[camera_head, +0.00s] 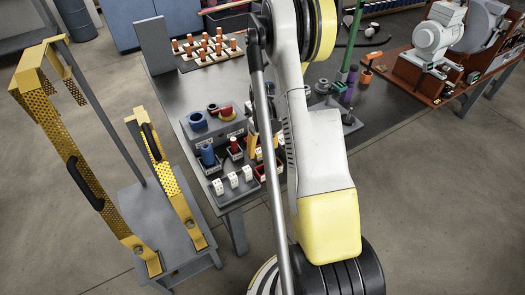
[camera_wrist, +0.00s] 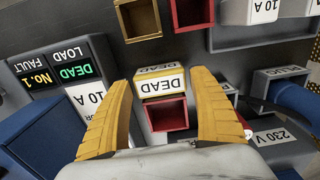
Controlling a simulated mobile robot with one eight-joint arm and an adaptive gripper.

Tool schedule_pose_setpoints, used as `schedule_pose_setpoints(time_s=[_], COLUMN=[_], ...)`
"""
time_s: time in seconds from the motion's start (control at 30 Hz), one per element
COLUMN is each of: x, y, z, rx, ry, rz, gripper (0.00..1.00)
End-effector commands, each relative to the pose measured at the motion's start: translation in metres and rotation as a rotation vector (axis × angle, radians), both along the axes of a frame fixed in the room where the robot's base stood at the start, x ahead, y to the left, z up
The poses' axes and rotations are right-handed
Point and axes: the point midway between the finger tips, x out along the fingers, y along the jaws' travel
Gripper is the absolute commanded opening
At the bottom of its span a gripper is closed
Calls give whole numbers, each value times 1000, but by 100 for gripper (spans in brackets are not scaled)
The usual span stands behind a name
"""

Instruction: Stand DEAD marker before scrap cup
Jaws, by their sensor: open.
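My gripper (camera_wrist: 162,88) is open, with one yellow finger on each side of the marker and gaps between. Another red cup (camera_wrist: 192,12) and a brass-coloured cup (camera_wrist: 138,18) show at the top. I cannot tell which one is the scrap cup. In the head view my arm hides most of the gripper.
A panel with a green DEAD sign (camera_wrist: 74,72) stands at the left of the wrist view, and a blue part (camera_wrist: 294,100) at the right. In the head view, white blocks (camera_head: 233,180) sit at the bench's front, near a blue cylinder (camera_head: 208,154).

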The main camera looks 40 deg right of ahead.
Motion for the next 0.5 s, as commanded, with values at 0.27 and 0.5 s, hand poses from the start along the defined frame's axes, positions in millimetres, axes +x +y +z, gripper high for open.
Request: schedule_pose_setpoints(time_s=[0.27,0.5], x=[-1,0], y=[0,0], z=[68,103], rx=[0,0], ry=[0,0], rz=[0,0], gripper=[71,71])
